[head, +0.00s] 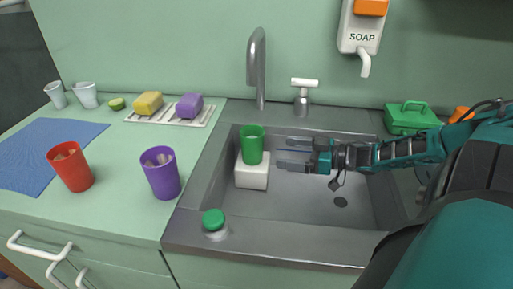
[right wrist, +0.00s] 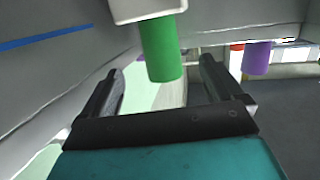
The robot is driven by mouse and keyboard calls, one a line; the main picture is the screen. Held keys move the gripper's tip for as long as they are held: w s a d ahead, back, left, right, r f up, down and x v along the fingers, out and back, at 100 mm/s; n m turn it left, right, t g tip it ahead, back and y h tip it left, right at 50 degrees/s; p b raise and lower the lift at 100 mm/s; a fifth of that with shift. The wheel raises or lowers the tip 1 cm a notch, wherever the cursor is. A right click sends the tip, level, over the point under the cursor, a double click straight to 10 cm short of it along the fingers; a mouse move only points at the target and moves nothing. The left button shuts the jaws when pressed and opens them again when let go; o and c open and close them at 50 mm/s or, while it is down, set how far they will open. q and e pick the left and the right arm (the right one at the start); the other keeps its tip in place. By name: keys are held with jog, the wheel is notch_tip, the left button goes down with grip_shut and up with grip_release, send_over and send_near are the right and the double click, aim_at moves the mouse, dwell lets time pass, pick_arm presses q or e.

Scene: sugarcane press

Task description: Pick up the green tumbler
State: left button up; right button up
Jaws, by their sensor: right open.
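The green tumbler (head: 251,146) stands upright on a white block (head: 252,174) inside the sink, near its left wall. My right gripper (head: 282,153) is open and empty over the sink, just to the right of the tumbler, its fingers pointing left toward it. In the right wrist view the tumbler (right wrist: 161,48) appears ahead of the two spread fingers (right wrist: 163,85), roughly centred between them, with the white block (right wrist: 146,8) at the top edge. The fingers do not appear to touch the tumbler. My left gripper is not in view.
A tall faucet (head: 257,68) and a tap handle (head: 303,95) stand behind the sink. A purple cup (head: 161,173) and a red cup (head: 70,166) stand on the left counter. A green-capped item (head: 214,222) sits at the sink's front-left rim. A green box (head: 411,118) stands at right.

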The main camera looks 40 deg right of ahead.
aim_at(257, 150)
jog(key=shift+b+x, duration=2.05)
jog(key=shift+x, duration=3.7)
jog(key=c, duration=1.1)
jog(key=shift+r, duration=0.1)
jog(key=shift+c, duration=0.9)
jog(key=shift+r, duration=0.1)
